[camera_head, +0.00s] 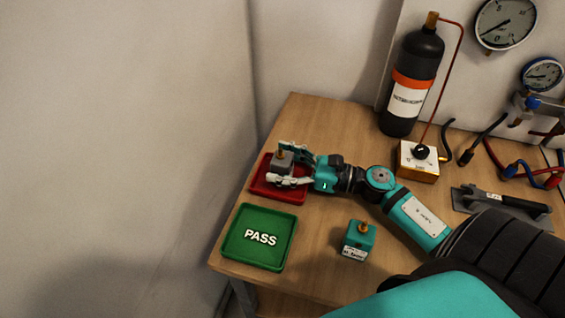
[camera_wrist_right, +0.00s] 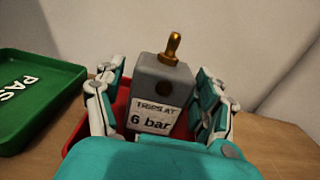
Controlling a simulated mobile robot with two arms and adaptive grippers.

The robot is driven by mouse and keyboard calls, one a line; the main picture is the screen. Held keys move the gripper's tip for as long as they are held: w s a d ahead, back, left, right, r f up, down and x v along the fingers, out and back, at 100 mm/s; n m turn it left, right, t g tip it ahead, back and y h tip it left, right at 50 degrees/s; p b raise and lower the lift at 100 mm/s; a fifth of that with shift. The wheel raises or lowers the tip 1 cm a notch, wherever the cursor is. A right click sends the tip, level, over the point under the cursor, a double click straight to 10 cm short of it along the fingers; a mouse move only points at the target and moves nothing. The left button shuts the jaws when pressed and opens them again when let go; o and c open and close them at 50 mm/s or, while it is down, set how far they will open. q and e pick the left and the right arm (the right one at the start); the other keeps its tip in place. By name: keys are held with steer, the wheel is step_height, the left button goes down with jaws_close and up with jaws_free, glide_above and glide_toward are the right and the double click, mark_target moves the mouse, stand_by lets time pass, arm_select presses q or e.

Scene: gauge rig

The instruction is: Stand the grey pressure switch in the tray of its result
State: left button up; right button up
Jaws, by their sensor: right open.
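The grey pressure switch (camera_head: 283,162) stands upright in the red tray (camera_head: 278,192). In the right wrist view the switch (camera_wrist_right: 160,80) has a brass stem on top and a label reading "TRIPS AT 6 bar". My right gripper (camera_head: 290,164) is open, with its fingers on either side of the switch. In the right wrist view the red tray (camera_wrist_right: 76,137) shows beneath the fingers. The green tray (camera_head: 258,258), marked PASS, is empty in front of the red one. The red tray's lettering is hidden. My left gripper is not in view.
A teal block with a brass stem (camera_head: 359,240) stands on the wooden table (camera_head: 320,120), right of the green tray. A black gas bottle (camera_head: 412,85), an orange-and-white box (camera_head: 418,162), gauges (camera_head: 506,22) and hoses stand at the back right. A trowel-like tool (camera_head: 502,202) lies near my right arm.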

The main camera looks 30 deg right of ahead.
mark_target(292, 166)
steer(key=shift+r, duration=0.15)
steer(key=b+v, duration=0.1)
steer(key=v, duration=0.5)
steer(key=shift+s+d, duration=0.1)
steer(key=shift+s, duration=0.05)
steer(key=shift+s+d+b, duration=0.3)
steer(key=shift+s+d, duration=0.1)
steer(key=shift+s, duration=0.05)
